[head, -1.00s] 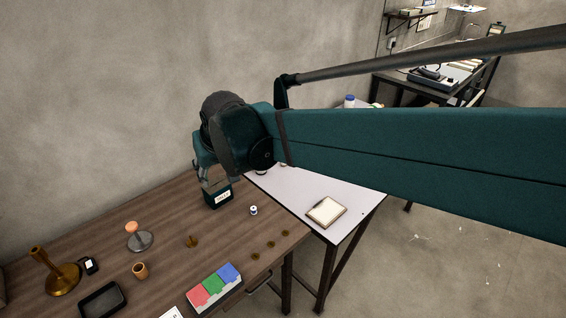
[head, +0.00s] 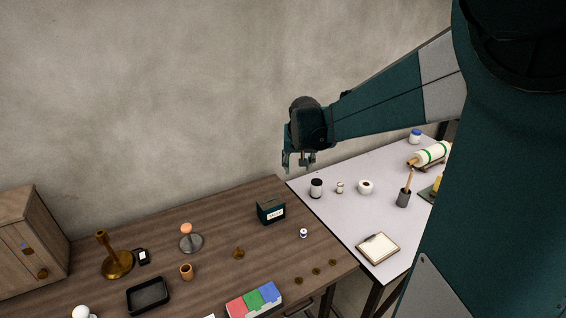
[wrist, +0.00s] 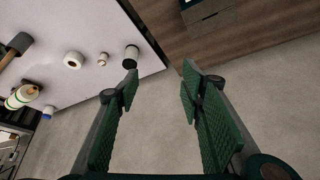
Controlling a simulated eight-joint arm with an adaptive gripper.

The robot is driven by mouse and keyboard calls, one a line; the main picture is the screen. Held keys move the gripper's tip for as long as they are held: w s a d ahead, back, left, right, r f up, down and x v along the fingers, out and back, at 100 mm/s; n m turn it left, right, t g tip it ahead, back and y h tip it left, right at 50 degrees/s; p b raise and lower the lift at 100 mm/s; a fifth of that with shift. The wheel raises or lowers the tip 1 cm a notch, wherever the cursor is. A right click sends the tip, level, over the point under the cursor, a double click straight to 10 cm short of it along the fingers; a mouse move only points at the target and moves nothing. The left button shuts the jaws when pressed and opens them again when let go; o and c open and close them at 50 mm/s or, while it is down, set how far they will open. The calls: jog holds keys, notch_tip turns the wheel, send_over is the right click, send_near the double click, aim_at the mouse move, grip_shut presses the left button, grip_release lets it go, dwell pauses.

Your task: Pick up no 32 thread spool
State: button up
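No number is readable on any spool. A small white and dark spool-like piece (head: 303,233) stands on the wooden table near its right edge. Another small pale spool-like piece (head: 340,187) stands on the white table, between a dark cylinder with a pale top (head: 316,188) and a white roll (head: 365,187). In the wrist view, this pale piece (wrist: 103,59) is up and left of my gripper (wrist: 160,82). My gripper is open and empty, its fingers well apart with only floor between them. In the head view, my gripper (head: 299,164) hangs near the white table's back left corner.
The wooden table (head: 215,265) carries a dark green box (head: 271,211), a black tray (head: 148,296) and several brass pieces.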

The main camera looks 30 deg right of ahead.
jog(key=w+d+f+m+g, duration=0.1)
jog(key=w+d+f, duration=0.2)
jog(key=d+f, duration=0.35)
jog(key=w+d+f+m, duration=0.1)
jog(key=w+d+f, duration=0.25)
jog(key=d, duration=0.65)
jog(key=m+g, duration=0.1)
jog(key=m, duration=0.1)
send_over(340, 185)
jog(key=s+a, duration=0.2)
notch_tip(340, 185, down, 12)
jog(key=shift+w+f+h, duration=0.15)
jog(key=shift+w+h, duration=0.05)
jog(key=shift+h, duration=0.2)
jog(key=shift+d+f, duration=0.1)
jog(key=shift+f, duration=0.05)
jog(key=shift+b+x, duration=0.45)
jog(key=shift+x, duration=0.7)
jog(key=shift+b+x, duration=0.8)
jog(key=shift+x, duration=1.8)
